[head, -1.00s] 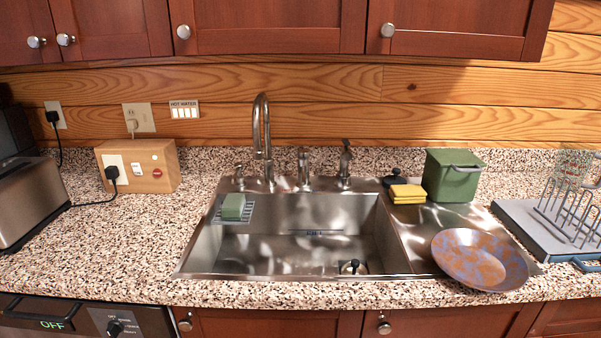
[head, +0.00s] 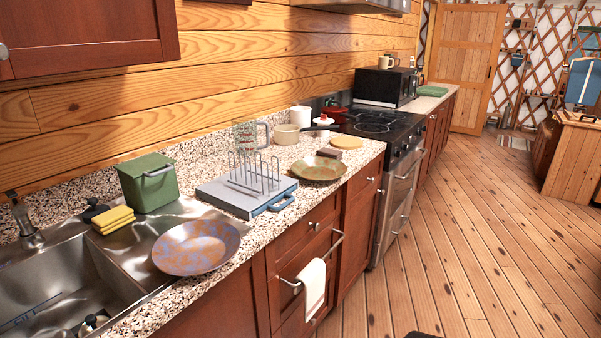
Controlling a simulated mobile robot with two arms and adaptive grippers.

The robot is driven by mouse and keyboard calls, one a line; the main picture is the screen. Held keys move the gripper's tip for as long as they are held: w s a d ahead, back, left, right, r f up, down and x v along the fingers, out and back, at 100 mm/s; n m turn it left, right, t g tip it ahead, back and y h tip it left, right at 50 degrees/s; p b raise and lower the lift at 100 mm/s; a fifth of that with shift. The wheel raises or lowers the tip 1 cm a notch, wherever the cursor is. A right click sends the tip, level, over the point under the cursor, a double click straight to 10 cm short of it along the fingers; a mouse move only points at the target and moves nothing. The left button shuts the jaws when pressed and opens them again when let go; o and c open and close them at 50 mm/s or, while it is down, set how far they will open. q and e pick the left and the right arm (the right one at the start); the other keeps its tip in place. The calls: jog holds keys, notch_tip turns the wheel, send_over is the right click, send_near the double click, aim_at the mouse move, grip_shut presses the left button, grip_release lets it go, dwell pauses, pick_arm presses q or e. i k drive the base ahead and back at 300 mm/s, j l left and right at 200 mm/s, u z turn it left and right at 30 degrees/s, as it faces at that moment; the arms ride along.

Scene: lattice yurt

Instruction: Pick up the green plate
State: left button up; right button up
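A round plate (head: 318,170) with a green and brown mottled surface lies on the speckled counter in the head view, right of the dish rack and left of the stove. A second plate (head: 196,249), mottled purple and orange, lies at the right side of the sink near the counter's front edge.
A grey dish rack (head: 243,205) stands between the two plates. A green bin (head: 148,186) and yellow sponges (head: 113,220) sit by the sink (head: 60,285). A small brown block (head: 329,153) is just behind the green plate. The wooden floor (head: 465,240) in front is clear.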

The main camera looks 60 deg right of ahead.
aim_at(317, 170)
jog(key=l+z, duration=0.15)
jog(key=l, duration=0.6)
jog(key=l+z, duration=0.15)
jog(key=l, duration=0.55)
jog(key=i+l+z, duration=0.15)
jog(key=l, duration=0.6)
